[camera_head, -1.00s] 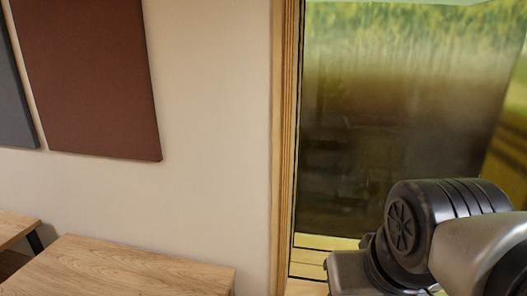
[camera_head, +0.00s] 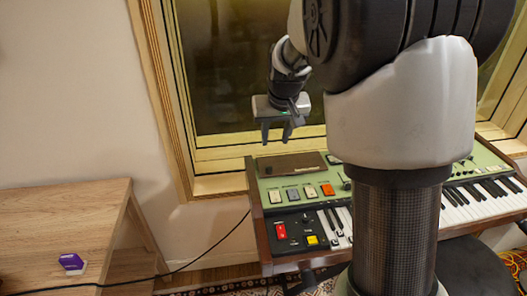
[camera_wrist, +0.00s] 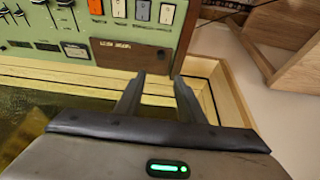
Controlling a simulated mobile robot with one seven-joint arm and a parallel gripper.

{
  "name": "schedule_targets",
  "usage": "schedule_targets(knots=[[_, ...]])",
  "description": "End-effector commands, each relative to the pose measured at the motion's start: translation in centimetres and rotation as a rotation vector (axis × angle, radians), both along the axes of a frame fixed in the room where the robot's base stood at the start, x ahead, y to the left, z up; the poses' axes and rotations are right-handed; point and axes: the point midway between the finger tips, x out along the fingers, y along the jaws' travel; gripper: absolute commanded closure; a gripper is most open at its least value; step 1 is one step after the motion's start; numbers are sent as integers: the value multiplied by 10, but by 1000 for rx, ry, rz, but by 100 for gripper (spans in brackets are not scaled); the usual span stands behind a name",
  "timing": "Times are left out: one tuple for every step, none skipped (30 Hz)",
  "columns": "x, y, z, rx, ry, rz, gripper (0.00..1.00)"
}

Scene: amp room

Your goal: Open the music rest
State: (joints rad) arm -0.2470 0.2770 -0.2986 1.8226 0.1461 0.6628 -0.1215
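A green-topped electric keyboard (camera_head: 330,185) stands below the window. The music rest appears to be the flat brown panel (camera_head: 290,164) along its back left edge, lying flush with the top. In the wrist view the brown panel (camera_wrist: 125,55) carries small lettering and lies just ahead of the fingers. My gripper (camera_head: 276,138) hangs above and behind this panel, with its fingers pointing down. In the wrist view my gripper (camera_wrist: 158,85) is open and empty, its two fingers apart near the panel's end. I cannot tell whether a finger touches it. My arm hides the keyboard's middle.
The wooden window frame (camera_head: 222,160) rises close behind the keyboard. A wooden table (camera_head: 60,225) with a small purple and white object (camera_head: 72,262) stands at the left. A black cable (camera_head: 215,248) runs between table and keyboard. A dark stool (camera_head: 475,268) is at the right.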

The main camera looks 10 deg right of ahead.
Motion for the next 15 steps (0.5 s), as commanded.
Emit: schedule_targets(knots=[[2, 0, -6, -1, 2, 1, 65], [3, 0, -9, -1, 2, 1, 65], [5, 0, -14, -1, 3, 1, 65], [6, 0, -20, -1, 5, 1, 65], [8, 0, -25, -1, 6, 1, 65], [11, 0, -33, -1, 5, 0, 65], [14, 0, -40, -1, 6, 0, 65], [16, 0, -46, -1, 6, 1, 65], [19, 0, -54, -1, 5, 1, 65], [22, 0, -60, -1, 5, 1, 65], [25, 0, -66, -1, 5, 1, 65], [28, 0, -75, -1, 5, 1, 65], [31, 0, -80, -1, 5, 0, 65], [33, 0, -87, -1, 6, 0, 65], [36, -1, -95, -1, 6, 1, 65]])
